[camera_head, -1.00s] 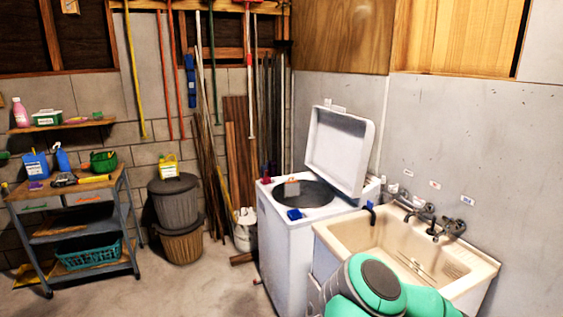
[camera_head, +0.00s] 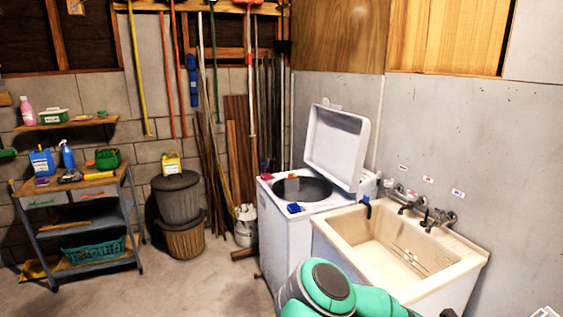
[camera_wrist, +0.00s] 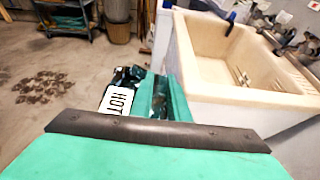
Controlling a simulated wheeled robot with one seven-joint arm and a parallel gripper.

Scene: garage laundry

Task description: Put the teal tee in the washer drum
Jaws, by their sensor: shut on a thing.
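The white top-loading washer (camera_head: 282,240) stands in the middle of the head view with its lid (camera_head: 336,147) raised. Its dark round drum opening (camera_head: 310,189) faces up. In the wrist view, my gripper (camera_wrist: 146,88) is shut on teal, folded material that looks like the teal tee (camera_wrist: 174,98). The gripper is in front of the sink, away from the drum. The tee and the gripper's fingers are out of sight in the head view.
The cream sink (camera_head: 345,222) adjoins the washer on the right. A small blue item (camera_head: 295,208) lies on the washer's front rim. A lidded bin (camera_head: 177,200) and a shelf cart (camera_head: 75,187) with a basket stand at left. The concrete floor (camera_head: 195,290) in front is clear.

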